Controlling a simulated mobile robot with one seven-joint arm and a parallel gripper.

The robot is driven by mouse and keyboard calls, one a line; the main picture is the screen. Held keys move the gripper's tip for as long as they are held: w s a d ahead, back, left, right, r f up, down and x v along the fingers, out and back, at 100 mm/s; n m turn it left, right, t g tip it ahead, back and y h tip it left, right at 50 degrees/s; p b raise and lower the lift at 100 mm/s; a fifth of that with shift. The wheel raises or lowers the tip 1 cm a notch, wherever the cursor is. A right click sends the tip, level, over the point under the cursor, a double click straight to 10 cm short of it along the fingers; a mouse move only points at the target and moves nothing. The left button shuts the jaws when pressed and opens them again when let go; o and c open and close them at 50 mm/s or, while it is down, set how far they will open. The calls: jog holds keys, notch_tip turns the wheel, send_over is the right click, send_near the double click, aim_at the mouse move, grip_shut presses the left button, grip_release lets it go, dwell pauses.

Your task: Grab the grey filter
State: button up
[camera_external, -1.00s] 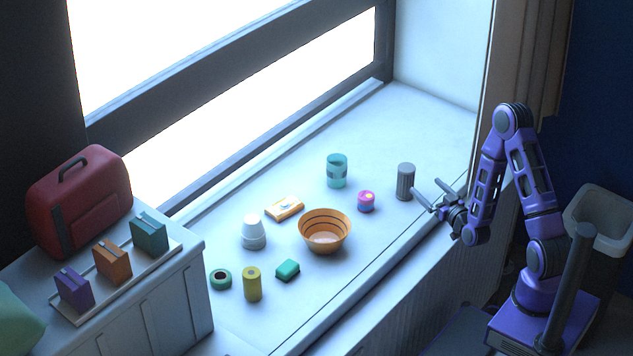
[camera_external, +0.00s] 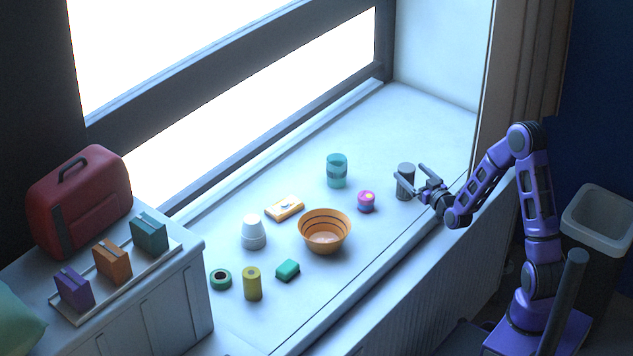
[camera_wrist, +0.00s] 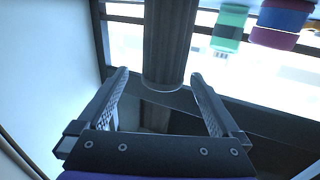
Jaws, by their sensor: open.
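The grey filter (camera_external: 405,176) is a ribbed, dark grey cylinder standing upright on the window sill, at the right of the group of objects. In the wrist view the filter (camera_wrist: 170,42) runs down from the top edge, and its near end shows between the two fingertips. My gripper (camera_external: 409,174) is open and level with the filter, with a finger to either side of it in the outside view. In the wrist view my gripper (camera_wrist: 158,75) has gaps on both sides of the filter, and I see no finger touching it.
An orange bowl (camera_external: 325,238) stands nearer the front. The window wall lies behind, and the sill's front edge runs below my arm. The sill behind the filter is clear.

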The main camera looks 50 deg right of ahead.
aim_at(399, 165)
jog(key=shift+x, duration=2.85)
jog(key=shift+w+a, duration=0.1)
jog(key=shift+a, duration=0.05)
jog(key=c, duration=1.5)
